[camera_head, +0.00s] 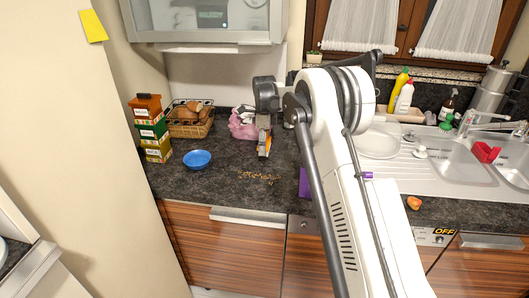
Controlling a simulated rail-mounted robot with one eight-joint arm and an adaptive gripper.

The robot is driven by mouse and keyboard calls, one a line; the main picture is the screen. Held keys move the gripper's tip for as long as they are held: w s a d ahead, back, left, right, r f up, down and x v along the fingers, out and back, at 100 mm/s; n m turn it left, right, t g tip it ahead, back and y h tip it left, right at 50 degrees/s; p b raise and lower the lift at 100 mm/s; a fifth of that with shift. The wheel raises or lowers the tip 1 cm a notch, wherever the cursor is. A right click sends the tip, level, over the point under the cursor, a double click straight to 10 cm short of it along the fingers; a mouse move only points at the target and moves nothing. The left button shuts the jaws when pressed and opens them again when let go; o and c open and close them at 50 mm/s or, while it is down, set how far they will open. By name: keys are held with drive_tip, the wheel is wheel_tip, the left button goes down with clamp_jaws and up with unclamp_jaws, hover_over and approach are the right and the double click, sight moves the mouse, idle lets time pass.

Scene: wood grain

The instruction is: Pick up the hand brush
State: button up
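I cannot clearly make out a hand brush in the head view. A purple object (304,183) sits at the counter's front edge, partly hidden behind my arm; I cannot tell what it is. The end of my arm points down over the back of the counter, with my gripper (264,151) just right of a pink object (241,124). The gripper is small and seen edge-on, so its opening and anything between its fingers cannot be told.
Brown crumbs (260,177) lie on the dark counter (225,185). A blue bowl (197,160), stacked boxes (151,128) and a wire basket (190,120) are at left. A plate (380,142), sink (462,164) and bottles are at right. A cabinet (205,22) hangs above.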

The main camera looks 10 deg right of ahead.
drive_tip(key=s+a+r+b, duration=0.1)
drive_tip(key=s+a+r, duration=0.5)
drive_tip(key=a, duration=0.4)
drive_tip(key=shift+r, duration=0.3)
